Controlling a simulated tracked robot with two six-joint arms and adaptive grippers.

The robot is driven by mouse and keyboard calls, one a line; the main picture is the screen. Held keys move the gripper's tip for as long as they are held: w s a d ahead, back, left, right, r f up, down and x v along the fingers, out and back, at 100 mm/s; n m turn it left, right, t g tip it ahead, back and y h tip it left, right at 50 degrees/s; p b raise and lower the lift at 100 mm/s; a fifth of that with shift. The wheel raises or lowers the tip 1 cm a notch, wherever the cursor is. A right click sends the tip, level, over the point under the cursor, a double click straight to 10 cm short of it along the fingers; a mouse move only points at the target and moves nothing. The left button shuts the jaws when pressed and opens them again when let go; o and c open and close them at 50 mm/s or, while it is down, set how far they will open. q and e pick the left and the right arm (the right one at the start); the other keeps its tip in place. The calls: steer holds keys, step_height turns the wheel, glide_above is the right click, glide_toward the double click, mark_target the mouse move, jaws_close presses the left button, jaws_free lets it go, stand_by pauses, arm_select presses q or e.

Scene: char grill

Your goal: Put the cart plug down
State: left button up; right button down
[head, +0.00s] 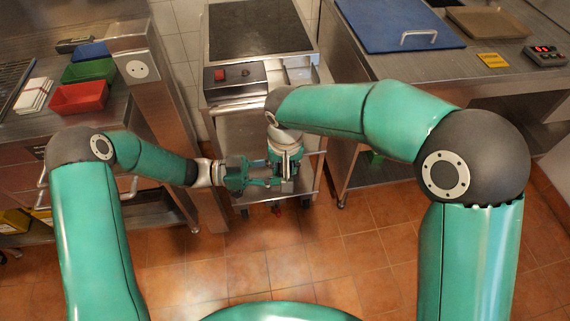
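My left gripper (268,182) reaches in from the left, level, in front of the wheeled cart (226,104). My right gripper (285,178) points down, with its fingers close to the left gripper's fingertips. The two grippers overlap in the view, so I cannot tell whether either is open or shut. A small grey piece (287,187) shows at the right gripper's fingertips; it may be the cart plug, but it is too small to be sure. A wall-type socket (137,70) sits on the steel post at the left, clear of both grippers.
The cart carries a dark griddle plate (258,30) and a red switch (220,74). Red (80,97) and green (90,70) bins stand on the left counter. A blue board (395,24) lies on the right counter. The tiled floor (210,285) in front is clear.

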arm_select(q)
steer(key=o, duration=0.5)
steer(key=shift+o, duration=0.2)
steer(key=shift+a, duration=0.1)
